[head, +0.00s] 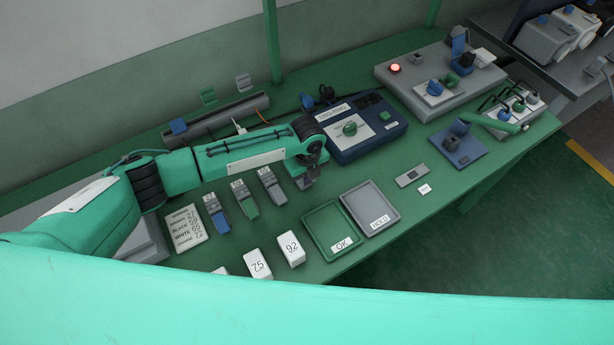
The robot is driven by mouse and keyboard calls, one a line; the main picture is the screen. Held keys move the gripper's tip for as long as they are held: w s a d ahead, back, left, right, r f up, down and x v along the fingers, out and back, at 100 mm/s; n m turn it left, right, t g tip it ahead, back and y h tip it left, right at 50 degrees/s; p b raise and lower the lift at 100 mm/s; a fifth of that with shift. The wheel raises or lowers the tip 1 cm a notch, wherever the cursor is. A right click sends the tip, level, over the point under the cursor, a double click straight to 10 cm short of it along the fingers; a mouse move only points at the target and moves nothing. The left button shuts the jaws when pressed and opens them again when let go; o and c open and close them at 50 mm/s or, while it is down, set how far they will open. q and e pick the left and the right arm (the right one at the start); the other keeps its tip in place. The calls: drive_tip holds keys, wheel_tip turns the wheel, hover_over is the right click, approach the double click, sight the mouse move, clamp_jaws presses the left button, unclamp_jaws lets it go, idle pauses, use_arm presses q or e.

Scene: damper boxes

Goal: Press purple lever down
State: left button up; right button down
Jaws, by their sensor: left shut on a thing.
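My left arm reaches in from the left, and its gripper (309,178) points down at the right end of a row of small lever units. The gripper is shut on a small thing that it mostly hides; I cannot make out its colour. I see no clearly purple lever. In the row stand a blue lever unit (217,212), a green lever unit (245,202) and a grey lever unit (271,187), to the left of my gripper. My right gripper is not in view.
A dark blue control box (362,138) stands behind the gripper. A green OK tray (325,248) and a grey HOLD tray (383,223) lie in front, near white numbered blocks (291,250). A grey box (400,89) with a red light stands at the back right.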

use_arm(q)
drive_tip(key=shift+s+d+f+t+y+p, duration=0.1)
drive_tip(key=shift+s+f+t+y+p, duration=0.1)
drive_tip(key=shift+t+y+p, duration=0.25)
drive_tip(key=shift+d+f+t+y, duration=0.1)
drive_tip(key=shift+f+t+y, duration=0.25)
drive_tip(key=shift+t, duration=0.3)
drive_tip(key=o, duration=1)
drive_tip(key=shift+s, duration=0.1)
drive_tip(key=shift+b+v, duration=1.3)
drive_tip(key=shift+v, duration=5.65)
